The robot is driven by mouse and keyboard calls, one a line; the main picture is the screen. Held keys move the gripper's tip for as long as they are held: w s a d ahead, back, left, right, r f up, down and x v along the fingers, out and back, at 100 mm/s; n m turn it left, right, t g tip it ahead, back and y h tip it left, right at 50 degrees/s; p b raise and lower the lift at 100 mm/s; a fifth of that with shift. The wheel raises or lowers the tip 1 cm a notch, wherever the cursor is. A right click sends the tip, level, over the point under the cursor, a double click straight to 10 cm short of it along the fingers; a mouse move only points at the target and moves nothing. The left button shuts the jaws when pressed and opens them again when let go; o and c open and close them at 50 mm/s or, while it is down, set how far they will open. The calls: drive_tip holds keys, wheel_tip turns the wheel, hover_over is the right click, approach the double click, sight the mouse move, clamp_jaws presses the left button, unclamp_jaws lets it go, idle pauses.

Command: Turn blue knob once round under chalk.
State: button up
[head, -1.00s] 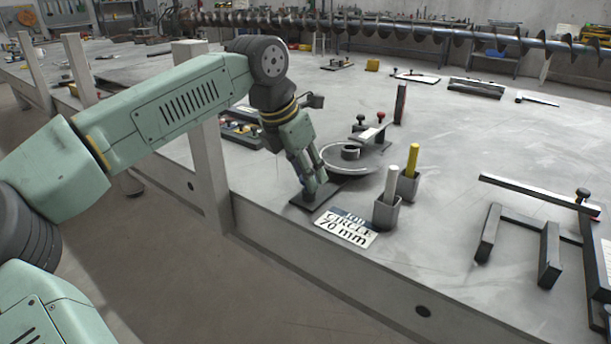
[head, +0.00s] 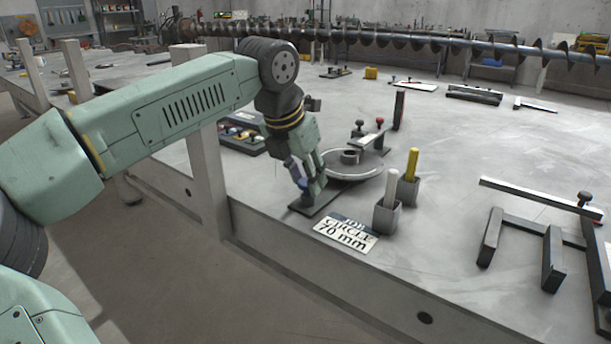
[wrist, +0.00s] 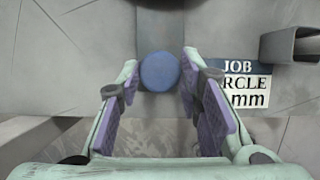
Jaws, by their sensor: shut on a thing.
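The blue knob (wrist: 159,71) shows in the wrist view between the tips of my two fingers, above a dark base plate. My gripper (head: 312,190) is shut on it, low over the dark plate (head: 318,206) near the table's front edge; in the head view the fingers hide the knob. A round grey disc (head: 362,172) lies just behind my gripper, with a raised hub. A dark stand with a bar and a red knob (head: 380,121) reaches over the disc. White chalk (head: 391,181) and yellow chalk (head: 412,164) stand upright in square holders. No chalk is clearly visible on the disc.
A dark tray of small parts (head: 240,138) is behind my gripper at left. A metal frame (head: 550,255) stands at right. The table between is largely clear.

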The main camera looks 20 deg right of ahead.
drive_tip(key=o, duration=1.1)
drive_tip(key=v, duration=1.2)
drive_tip(key=shift+d, duration=0.1)
